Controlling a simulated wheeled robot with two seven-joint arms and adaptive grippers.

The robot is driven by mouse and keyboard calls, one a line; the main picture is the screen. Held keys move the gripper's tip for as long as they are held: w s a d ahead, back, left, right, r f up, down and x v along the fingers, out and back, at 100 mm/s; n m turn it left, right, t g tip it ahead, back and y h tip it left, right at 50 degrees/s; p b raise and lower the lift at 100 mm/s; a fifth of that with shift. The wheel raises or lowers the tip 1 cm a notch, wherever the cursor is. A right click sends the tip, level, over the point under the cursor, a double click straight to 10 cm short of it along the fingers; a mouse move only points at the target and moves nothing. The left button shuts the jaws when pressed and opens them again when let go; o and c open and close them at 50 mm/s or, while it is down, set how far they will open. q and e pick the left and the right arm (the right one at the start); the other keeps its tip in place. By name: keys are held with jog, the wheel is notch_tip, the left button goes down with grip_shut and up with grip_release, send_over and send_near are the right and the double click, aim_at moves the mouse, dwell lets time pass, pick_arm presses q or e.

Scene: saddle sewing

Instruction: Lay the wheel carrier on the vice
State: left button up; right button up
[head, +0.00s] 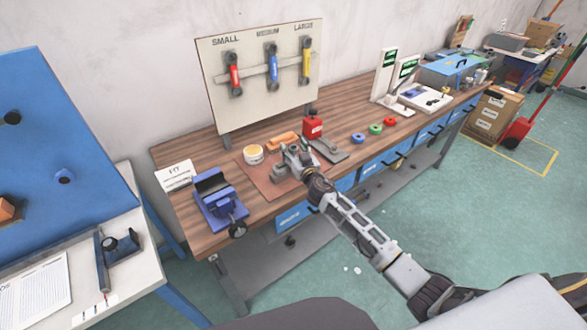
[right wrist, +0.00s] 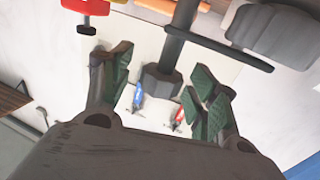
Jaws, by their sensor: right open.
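The blue vice (head: 218,202) stands at the near left end of the wooden bench, and its jaws show no part between them. My right gripper (head: 291,158) is open above the brown mat, to the right of the vice. A grey metal part (head: 279,172), which looks like the wheel carrier, sits on the mat at the gripper, partly hidden by it. In the right wrist view a dark stem with a crossbar (right wrist: 180,32) shows between and beyond the open fingers (right wrist: 160,80). I cannot tell whether they touch it. My left gripper is out of view.
A wrench board (head: 262,85) stands behind. Several coloured rings (head: 375,129) lie farther right.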

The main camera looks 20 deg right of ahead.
jog(key=shift+c, duration=0.2)
grip_shut()
dwell(0.3)
jog(key=shift+r, duration=0.1)
